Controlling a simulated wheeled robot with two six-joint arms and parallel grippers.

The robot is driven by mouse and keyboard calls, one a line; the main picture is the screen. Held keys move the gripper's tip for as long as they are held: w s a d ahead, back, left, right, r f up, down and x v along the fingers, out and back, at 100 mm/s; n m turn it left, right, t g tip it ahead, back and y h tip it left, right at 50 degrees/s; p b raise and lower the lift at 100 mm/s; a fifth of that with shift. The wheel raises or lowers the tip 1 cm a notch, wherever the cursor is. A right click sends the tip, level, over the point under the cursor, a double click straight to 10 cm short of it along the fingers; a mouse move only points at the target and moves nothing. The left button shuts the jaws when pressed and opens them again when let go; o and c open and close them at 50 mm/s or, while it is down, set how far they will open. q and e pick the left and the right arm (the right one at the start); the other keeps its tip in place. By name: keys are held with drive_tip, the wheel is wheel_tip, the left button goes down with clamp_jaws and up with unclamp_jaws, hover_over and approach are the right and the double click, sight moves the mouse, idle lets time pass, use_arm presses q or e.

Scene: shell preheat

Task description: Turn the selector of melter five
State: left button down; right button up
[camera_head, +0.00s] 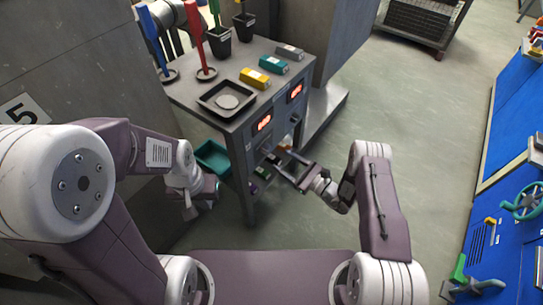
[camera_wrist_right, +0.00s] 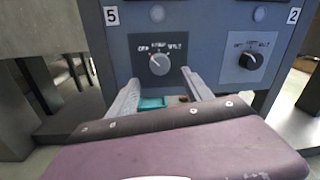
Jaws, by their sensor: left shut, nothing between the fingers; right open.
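In the right wrist view, a grey selector knob (camera_wrist_right: 158,65) sits on the dark panel beside a plate marked 5 (camera_wrist_right: 111,16). Lettering arcs over it, with OFF at left and MELT at right. Its light mark seems to point up-left, but this is hard to be sure of. My right gripper (camera_wrist_right: 160,90) is open, its fingers below and either side of the knob, apart from it. My left gripper (camera_head: 203,194) is shut and empty, left of the cabinet.
A black selector (camera_wrist_right: 250,62) by a plate marked 2 (camera_wrist_right: 293,16) is to the right.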

sight(269, 152)
drive_tip(key=b+x, duration=0.1)
drive_tip(key=x, duration=0.5)
drive_tip(key=shift+w+a, duration=0.2)
drive_tip(key=shift+a, duration=0.1)
drive_tip(key=shift+c, duration=0.2)
clamp_jaws()
drive_tip(key=m, duration=0.4)
drive_tip(key=shift+s+m, duration=0.1)
drive_tip(key=shift+m, duration=0.2)
drive_tip(key=shift+m+g, duration=0.3)
drive_tip(key=shift+m, duration=1.6)
